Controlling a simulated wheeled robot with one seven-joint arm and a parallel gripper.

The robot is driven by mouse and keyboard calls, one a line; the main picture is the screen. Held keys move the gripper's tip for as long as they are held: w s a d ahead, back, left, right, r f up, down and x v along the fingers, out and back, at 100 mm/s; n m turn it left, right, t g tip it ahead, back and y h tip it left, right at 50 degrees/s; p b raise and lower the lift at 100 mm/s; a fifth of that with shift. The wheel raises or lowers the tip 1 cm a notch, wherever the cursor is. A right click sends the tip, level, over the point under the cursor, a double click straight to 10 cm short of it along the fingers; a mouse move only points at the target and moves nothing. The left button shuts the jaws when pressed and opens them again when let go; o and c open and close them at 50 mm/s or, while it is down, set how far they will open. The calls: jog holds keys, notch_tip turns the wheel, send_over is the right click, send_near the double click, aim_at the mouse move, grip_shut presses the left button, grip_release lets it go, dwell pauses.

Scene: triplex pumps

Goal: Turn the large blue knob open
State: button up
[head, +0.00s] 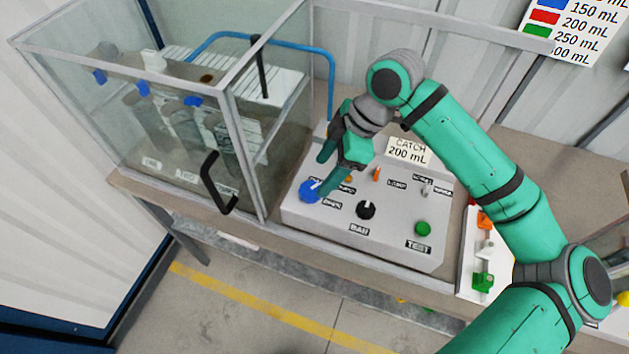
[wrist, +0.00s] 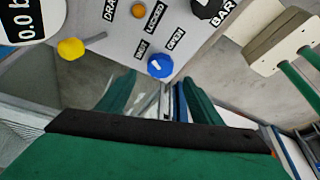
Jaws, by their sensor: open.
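The large blue knob (head: 310,191) sits at the left front of the sloped grey control panel (head: 300,222). In the wrist view the blue knob (wrist: 160,66) shows a white pointer mark, with an OPEN label (wrist: 175,39) and a second label, hard to read, beside it. My gripper (head: 323,177) is open and empty, its green fingers reaching down over the panel's left part close to the knob. In the wrist view the gripper (wrist: 158,84) has one finger on each side of the knob's line, with the knob just beyond the fingertips. Contact cannot be told.
A glass-walled tank (head: 180,125) with a black handle (head: 215,185) stands just left of the panel. A black knob (head: 366,210) and green button (head: 423,228) are to the right. A yellow knob (wrist: 70,48) shows in the wrist view. A CATCH 200 mL card (head: 408,150) stands behind.

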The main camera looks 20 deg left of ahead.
aim_at(311, 189)
jog(key=x, duration=0.6)
jog(key=shift+s+a+f, duration=0.1)
jog(key=shift+f, duration=0.25)
jog(key=shift+c, duration=0.7)
jog(key=c, duration=0.9)
